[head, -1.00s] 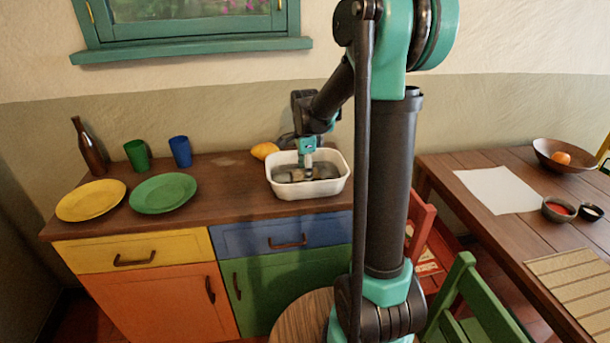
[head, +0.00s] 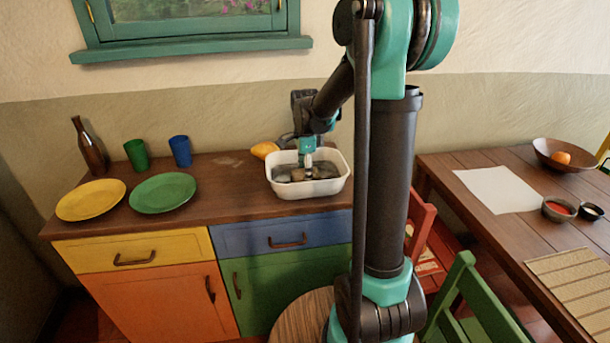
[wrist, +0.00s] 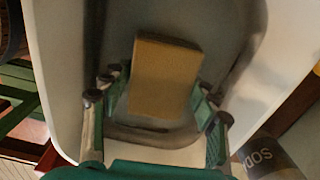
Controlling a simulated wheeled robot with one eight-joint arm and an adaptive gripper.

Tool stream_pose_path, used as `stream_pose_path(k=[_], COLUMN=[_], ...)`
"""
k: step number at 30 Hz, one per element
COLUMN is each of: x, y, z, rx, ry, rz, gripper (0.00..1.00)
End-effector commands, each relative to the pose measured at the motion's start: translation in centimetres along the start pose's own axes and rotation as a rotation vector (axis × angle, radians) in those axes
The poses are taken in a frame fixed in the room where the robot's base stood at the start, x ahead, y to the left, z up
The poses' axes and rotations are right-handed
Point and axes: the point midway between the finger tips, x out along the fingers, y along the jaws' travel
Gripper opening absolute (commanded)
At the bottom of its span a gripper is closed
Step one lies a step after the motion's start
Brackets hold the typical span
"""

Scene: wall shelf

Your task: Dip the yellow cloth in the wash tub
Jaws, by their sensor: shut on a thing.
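The white wash tub (head: 331,186) stands on the wooden counter, with greyish water inside; its pale wall also shows in the wrist view (wrist: 55,70). My gripper (head: 308,168) reaches down inside the tub. In the wrist view, my gripper (wrist: 158,98) is shut on a tan-yellow, block-shaped piece, which looks like the folded yellow cloth (wrist: 163,80). The cloth is inside the tub's walls, low down at the water. In the head view it is small and partly hidden, so how deep it sits cannot be told exactly.
A yellow-orange rounded thing (head: 264,150) lies at the tub's back left. A container lettered "SOD" (wrist: 268,158) stands close outside the tub. Yellow (head: 90,200) and green plates (head: 163,193), two cups and a brown bottle (head: 90,150) stand further left.

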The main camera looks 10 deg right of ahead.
Motion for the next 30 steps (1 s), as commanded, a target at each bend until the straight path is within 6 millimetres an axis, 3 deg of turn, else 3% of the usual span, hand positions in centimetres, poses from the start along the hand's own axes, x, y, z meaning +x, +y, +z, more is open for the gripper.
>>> stream_pose_path(k=[30], x=[-10.8], y=[0.0], z=[0.0], rx=[0.0], ry=[0.0], rz=[0.0], gripper=[0.32])
